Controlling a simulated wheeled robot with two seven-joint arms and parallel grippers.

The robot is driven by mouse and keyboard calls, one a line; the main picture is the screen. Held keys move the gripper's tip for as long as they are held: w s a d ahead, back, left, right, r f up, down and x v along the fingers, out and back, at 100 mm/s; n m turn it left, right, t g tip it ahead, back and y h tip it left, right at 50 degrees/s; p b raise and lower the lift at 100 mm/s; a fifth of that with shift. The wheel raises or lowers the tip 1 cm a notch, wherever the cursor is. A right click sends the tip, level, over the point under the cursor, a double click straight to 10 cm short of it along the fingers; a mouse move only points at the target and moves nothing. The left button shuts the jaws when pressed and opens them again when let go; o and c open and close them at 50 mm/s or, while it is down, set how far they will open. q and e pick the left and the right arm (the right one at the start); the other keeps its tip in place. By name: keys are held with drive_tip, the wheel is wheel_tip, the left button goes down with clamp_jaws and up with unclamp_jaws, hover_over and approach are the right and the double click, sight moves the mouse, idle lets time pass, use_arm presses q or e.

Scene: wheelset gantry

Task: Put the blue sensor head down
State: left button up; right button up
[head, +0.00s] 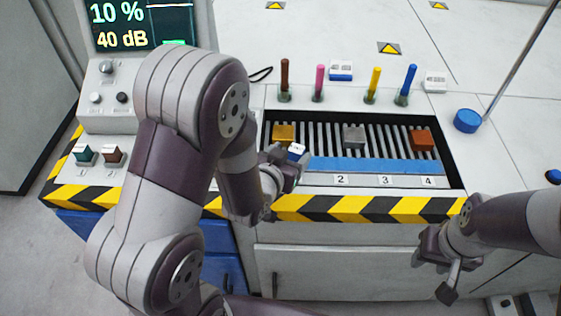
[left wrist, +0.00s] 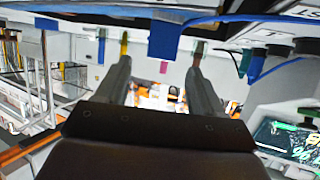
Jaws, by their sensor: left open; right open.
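A small blue block with a white face (head: 296,151), which looks like the blue sensor head, is at the left front of the slatted tray, beside the fingers of my left gripper (head: 290,170). In the left wrist view, a blue block (left wrist: 164,40) shows between the two open fingers (left wrist: 160,62), with a gap on each side. I cannot tell whether it rests fully on the tray. My right gripper (head: 442,268) is open and empty, in front of the console's right front edge.
The tray (head: 320,135) also holds a yellow block (head: 283,134), a grey block (head: 353,138) and a red-brown block (head: 422,140). Several coloured pegs, including a pink one (head: 320,80), stand behind it. A blue round base with a rod (head: 467,120) is at the right.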

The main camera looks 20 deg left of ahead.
use_arm(q)
drive_tip(key=s+a+g, duration=0.1)
drive_tip(key=s+g, duration=0.1)
drive_tip(key=s+g+p, duration=0.1)
drive_tip(key=s+g, duration=0.1)
drive_tip(key=s, duration=0.1)
drive_tip(key=s+a+f+g+y, duration=0.1)
drive_tip(key=s+g, duration=0.1)
drive_tip(key=s, duration=0.1)
drive_tip(key=shift+s+a+n+g+p, duration=0.25)
drive_tip(key=shift+a+n+g+p, duration=0.05)
drive_tip(key=s+a+r+g, duration=0.1)
drive_tip(key=s+g, duration=0.4)
drive_tip(key=s, duration=0.1)
wheel_tip(320, 180, up, 15)
drive_tip(key=p, duration=1.5)
drive_tip(key=shift+s+a, duration=0.1)
